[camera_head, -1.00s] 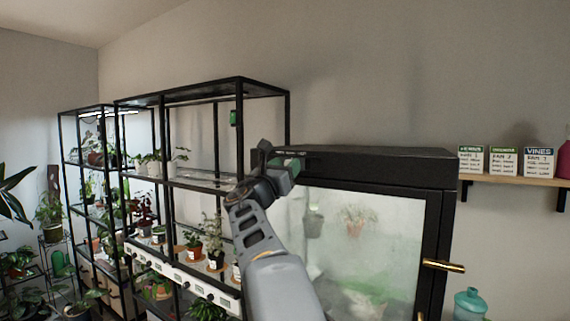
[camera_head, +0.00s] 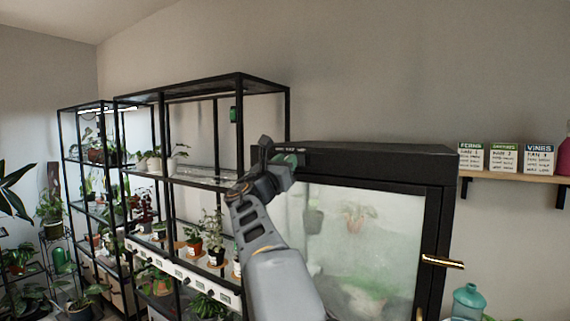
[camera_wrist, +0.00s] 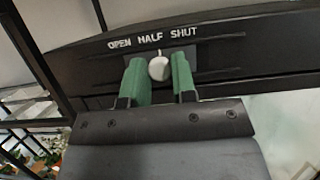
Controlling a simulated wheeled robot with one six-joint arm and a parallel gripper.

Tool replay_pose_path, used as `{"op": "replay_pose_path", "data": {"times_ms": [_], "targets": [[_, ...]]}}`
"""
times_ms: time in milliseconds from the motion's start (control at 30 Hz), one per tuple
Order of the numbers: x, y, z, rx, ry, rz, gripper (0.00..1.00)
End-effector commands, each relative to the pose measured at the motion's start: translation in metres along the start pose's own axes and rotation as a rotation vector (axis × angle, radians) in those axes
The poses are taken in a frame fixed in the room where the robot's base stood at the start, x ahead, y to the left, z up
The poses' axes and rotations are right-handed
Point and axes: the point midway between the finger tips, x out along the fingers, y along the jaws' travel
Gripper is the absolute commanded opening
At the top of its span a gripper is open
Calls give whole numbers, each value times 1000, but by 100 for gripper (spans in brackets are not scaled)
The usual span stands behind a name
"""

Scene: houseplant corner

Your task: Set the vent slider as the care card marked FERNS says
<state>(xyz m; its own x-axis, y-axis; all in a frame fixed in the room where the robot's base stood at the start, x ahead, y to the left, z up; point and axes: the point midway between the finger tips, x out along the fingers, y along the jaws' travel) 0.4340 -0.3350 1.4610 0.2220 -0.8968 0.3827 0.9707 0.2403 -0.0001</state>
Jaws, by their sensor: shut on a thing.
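The vent slider's pale round knob (camera_wrist: 159,68) is in the wrist view, on the black top front of the glass cabinet (camera_head: 360,158). Above it are the words OPEN, HALF and SHUT, left to right. The knob stands about under HALF. My gripper (camera_wrist: 160,80) has its green fingers on both sides of the knob and is shut on it. In the head view my gripper (camera_head: 288,159) hides the knob. The care card marked FERNS (camera_head: 471,158) stands at the left of a row on the wall shelf. Its lower lines are too small to read surely.
A middle card (camera_head: 503,158) and a VINES card (camera_head: 539,158) stand beside it on the wooden shelf (camera_head: 520,178). The cabinet door has a brass handle (camera_head: 442,262). Black plant racks (camera_head: 240,130) stand close to the left of my arm.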

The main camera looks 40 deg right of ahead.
Motion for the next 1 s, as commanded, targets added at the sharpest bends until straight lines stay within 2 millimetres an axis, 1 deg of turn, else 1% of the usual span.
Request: {"op": "replay_pose_path", "data": {"times_ms": [100, 233, 400, 433, 667, 900, 1000], "targets": [[0, 1, 0, 0, 0, 0, 0], [0, 8, 0, 1, 0, 0, 0], [0, 8, 0, 0, 0, 0, 0], [0, 8, 0, 0, 0, 0, 26], [0, 7, 0, 0, 0, -1, 48], [0, 8, 0, 0, 0, 0, 49], [-6, 8, -1, 1, 0, 1, 49]]}}
